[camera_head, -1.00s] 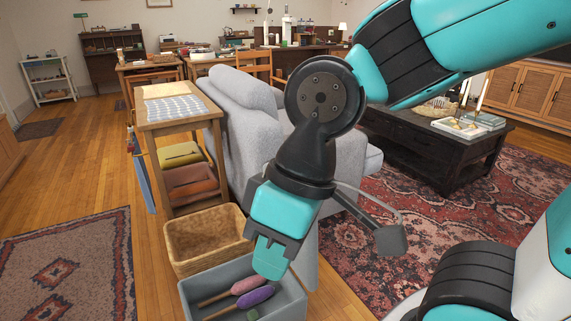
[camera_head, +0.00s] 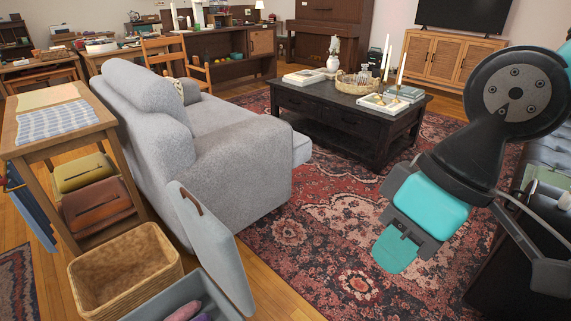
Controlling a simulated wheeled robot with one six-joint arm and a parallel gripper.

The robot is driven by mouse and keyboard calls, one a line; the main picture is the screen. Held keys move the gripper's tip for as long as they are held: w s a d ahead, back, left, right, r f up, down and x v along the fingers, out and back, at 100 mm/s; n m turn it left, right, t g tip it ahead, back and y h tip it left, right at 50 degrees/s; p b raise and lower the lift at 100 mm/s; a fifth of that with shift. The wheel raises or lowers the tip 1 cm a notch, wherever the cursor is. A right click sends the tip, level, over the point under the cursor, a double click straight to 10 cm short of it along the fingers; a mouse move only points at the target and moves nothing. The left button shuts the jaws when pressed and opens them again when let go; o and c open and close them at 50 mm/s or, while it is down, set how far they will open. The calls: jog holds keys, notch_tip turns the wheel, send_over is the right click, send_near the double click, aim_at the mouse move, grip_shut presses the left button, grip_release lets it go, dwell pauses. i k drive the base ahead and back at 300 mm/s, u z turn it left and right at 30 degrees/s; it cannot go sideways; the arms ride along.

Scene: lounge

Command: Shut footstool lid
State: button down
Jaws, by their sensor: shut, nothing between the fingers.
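The footstool is a blue-grey box (camera_head: 222,302) at the bottom edge, partly cut off. Its lid (camera_head: 212,250) stands raised and tilted on the right side of the box, with a brown strap on its upper edge. A pink and a purple item (camera_head: 183,311) lie inside the open box. My gripper (camera_head: 392,262) is in the right half of the picture, turquoise and black, pointing down-left above the rug. It is shut and empty, well to the right of the lid and apart from it.
A wicker basket (camera_head: 125,270) stands left of the box. A wooden side table (camera_head: 55,135) and a grey sofa (camera_head: 240,165) are behind. A dark coffee table (camera_head: 350,125) stands beyond the patterned rug (camera_head: 310,225). The rug between lid and gripper is clear.

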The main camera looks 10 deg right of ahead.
aim_at(214, 245)
jog(key=z, duration=0.4)
jog(key=i, duration=0.9)
jog(key=u, duration=1.65)
